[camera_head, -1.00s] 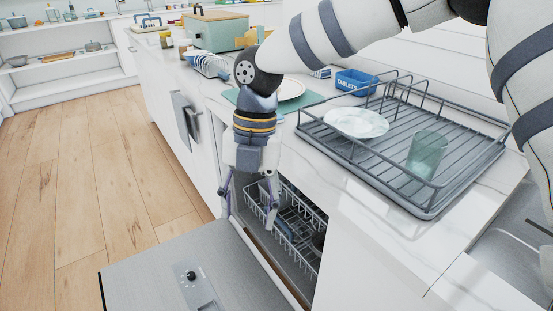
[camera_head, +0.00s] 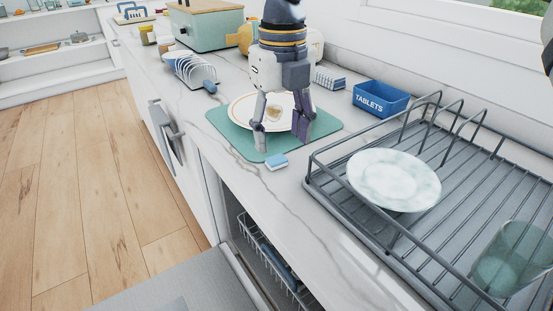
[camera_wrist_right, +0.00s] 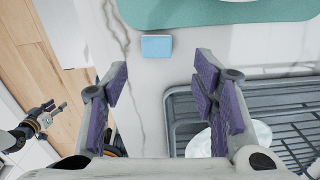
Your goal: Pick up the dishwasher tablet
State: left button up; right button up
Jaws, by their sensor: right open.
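The dishwasher tablet (camera_head: 277,161) is a small blue and white block lying on the marble counter, just off the front edge of the green mat (camera_head: 226,127). My right gripper (camera_head: 282,138) points down, open and empty, above the mat and close to the tablet. In the right wrist view the tablet (camera_wrist_right: 157,46) lies beyond the open fingertips (camera_wrist_right: 160,80), apart from them. My left gripper (camera_wrist_right: 47,113) shows small at the left of the right wrist view, away from the counter; its opening is too small to judge.
A white plate (camera_head: 243,107) lies on the mat behind the gripper. A wire rack (camera_head: 395,250) with a marbled plate (camera_head: 394,179) and a green glass (camera_head: 507,262) stands at right. A blue TABLETS box (camera_head: 381,98) stands behind. The dishwasher door (camera_head: 185,290) is open below.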

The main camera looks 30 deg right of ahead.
aim_at(279, 161)
jog(key=f, duration=0.4)
jog(key=shift+a+f, duration=0.2)
jog(key=shift+f, duration=0.15)
jog(key=c, duration=0.9)
jog(key=shift+r, duration=0.1)
